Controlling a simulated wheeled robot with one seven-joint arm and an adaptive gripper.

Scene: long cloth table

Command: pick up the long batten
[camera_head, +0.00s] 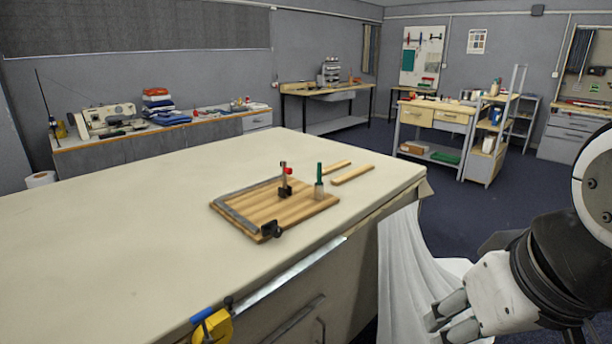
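Two loose wooden battens lie side by side on the table, to the right of a slatted wooden board. The nearer, right-hand batten (352,175) looks the longer. The other batten (335,167) lies just behind it, its left end close to the green-handled tool. My gripper (437,328) is at the lower right, off the table's right side and in front of the white cloth. Its two fingers are apart, with nothing seen between them. It is well away from both battens.
The slatted board (285,212) has a grey metal edge, a red-and-black clamp (285,180), a green-handled tool (319,182) and a black clamp (271,229). A yellow-and-blue clamp (212,326) sits at the table's front edge. The left tabletop (110,235) is clear.

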